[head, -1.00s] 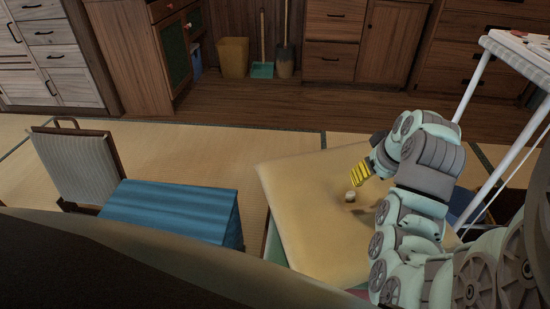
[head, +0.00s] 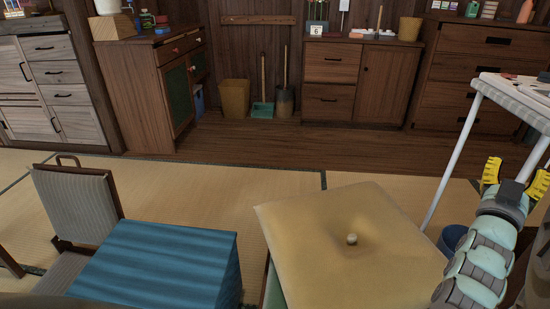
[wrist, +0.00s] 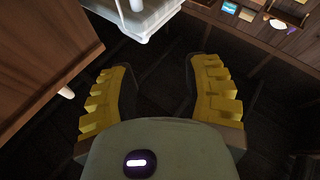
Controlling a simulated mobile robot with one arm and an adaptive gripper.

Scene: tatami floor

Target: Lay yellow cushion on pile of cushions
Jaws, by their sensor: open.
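The yellow cushion (head: 310,225), a flat square with a pale button in its dented middle, lies on top of the pile in the head view. A green edge of the pile (head: 273,288) shows below its left side; the rest of the pile is mostly hidden. My gripper (head: 513,172) is raised to the right of the cushion, apart from it, with its yellow fingers spread and pointing up. In the wrist view my gripper (wrist: 160,85) is open, with nothing between the fingers.
A white table (head: 515,95) stands at the right, close to my gripper. A blue-covered block (head: 160,260) and a chair (head: 75,205) are left of the pile. A dark blue round container (head: 453,238) sits behind it. Tatami is clear toward the wooden cabinets (head: 360,80).

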